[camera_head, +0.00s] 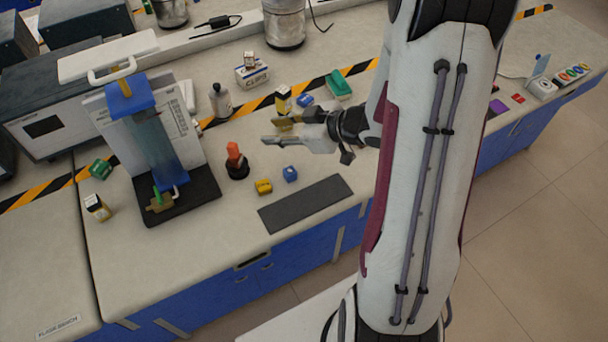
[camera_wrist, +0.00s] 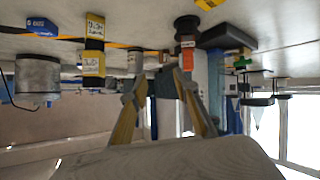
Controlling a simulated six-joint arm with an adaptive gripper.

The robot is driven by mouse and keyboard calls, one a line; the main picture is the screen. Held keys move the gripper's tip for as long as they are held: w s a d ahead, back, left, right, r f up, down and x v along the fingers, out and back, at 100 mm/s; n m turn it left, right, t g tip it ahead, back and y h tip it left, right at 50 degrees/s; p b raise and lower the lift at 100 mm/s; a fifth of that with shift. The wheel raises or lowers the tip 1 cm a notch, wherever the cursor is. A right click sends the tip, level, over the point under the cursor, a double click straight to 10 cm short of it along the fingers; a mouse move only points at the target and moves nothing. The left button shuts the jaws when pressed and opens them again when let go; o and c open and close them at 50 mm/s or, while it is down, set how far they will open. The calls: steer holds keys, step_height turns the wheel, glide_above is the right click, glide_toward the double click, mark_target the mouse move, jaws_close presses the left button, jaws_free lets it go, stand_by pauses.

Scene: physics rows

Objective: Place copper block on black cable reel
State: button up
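An orange, copper-coloured block (camera_head: 234,150) stands on the small round black cable reel (camera_head: 237,172) in the middle of the bench. In the wrist view, which is upside down, the block (camera_wrist: 187,61) shows against the reel (camera_wrist: 186,25), with a pale label band near its lower end. My gripper (camera_head: 271,133) is to the right of the block and apart from it, above the bench. Its two fingers (camera_wrist: 158,86) are spread with nothing between them, so it is open and empty.
A blue-topped column on a black base (camera_head: 187,204) stands left of the reel. Yellow (camera_head: 263,187) and blue (camera_head: 290,174) blocks lie to its right, before a dark mat (camera_head: 306,204). Behind are a bottle (camera_head: 221,101), a yellow-black box (camera_head: 283,100) and a green-topped block (camera_head: 338,84).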

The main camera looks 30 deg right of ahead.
steer(key=s+d+r+m+h, duration=0.2)
steer(key=d+r+m+h, duration=0.1)
steer(key=r+h, duration=0.3)
steer(key=s+d+r+m+h, duration=0.2)
steer(key=d+r+h, duration=0.1)
steer(key=r, duration=0.5)
steer(key=s+a+r+m+g+y, duration=0.1)
steer(key=s+a+g, duration=0.1)
steer(key=s+a, duration=0.4)
steer(key=s+a+r+m+g+y, duration=0.1)
steer(key=s+a, duration=0.5)
steer(key=s, duration=0.9)
steer(key=shift+s+a+r+m+g+y, duration=0.3)
steer(key=shift+a+r+m+g+y, duration=0.1)
steer(key=shift+m+g, duration=0.35)
